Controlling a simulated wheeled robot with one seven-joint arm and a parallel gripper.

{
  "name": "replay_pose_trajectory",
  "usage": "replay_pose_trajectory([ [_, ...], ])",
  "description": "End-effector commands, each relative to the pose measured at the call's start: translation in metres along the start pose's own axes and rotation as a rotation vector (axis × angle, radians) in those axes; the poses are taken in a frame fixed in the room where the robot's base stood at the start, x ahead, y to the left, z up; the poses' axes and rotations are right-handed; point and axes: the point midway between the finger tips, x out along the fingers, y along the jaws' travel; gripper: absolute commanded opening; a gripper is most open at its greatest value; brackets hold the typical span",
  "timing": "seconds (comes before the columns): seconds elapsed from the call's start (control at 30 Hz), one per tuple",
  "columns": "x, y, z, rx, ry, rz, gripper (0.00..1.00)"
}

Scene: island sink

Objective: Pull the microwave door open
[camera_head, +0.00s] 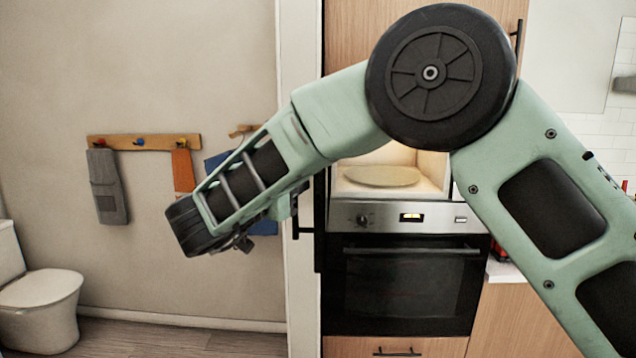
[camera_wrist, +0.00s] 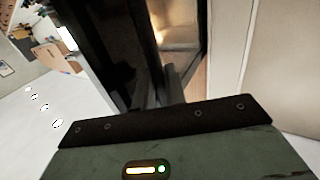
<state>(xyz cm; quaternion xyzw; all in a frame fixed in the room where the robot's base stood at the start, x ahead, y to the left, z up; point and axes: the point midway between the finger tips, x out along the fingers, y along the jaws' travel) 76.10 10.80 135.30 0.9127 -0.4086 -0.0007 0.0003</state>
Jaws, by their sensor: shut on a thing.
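The microwave (camera_head: 425,165) is built in above the oven, and its lit inside with a round turntable plate (camera_head: 382,176) shows in the head view. Its dark door (camera_head: 319,225) stands swung out at the left side of the opening, seen nearly edge-on. The black door handle (camera_head: 297,232) shows on the door's left face. My gripper shows in the wrist view (camera_wrist: 168,92), shut on the handle beside the dark door panel (camera_wrist: 112,45). The lit inside also shows there (camera_wrist: 178,25). My arm covers the top of the door and part of the opening in the head view.
The oven (camera_head: 402,285) with a bar handle is below the microwave. A pale wall edge (camera_head: 302,300) stands close left of the door. A hook rail (camera_head: 140,142) with hanging cloths and a toilet (camera_head: 40,300) are further left.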

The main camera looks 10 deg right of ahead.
Motion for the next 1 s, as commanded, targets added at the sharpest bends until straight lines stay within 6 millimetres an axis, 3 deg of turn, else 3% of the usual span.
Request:
replay_pose_trajectory([
  [0.3, -0.007, -0.021, -0.003, 0.004, 0.005, 0.064, 0.00],
  [0.8, -0.007, -0.024, -0.003, 0.004, 0.007, 0.075, 0.00],
  [0.83, -0.007, -0.024, -0.003, 0.004, 0.007, 0.075, 0.15],
  [0.9, -0.007, -0.024, -0.003, 0.004, 0.007, 0.075, 0.30],
  [1.0, -0.008, -0.024, -0.002, 0.003, 0.005, 0.074, 0.30],
])
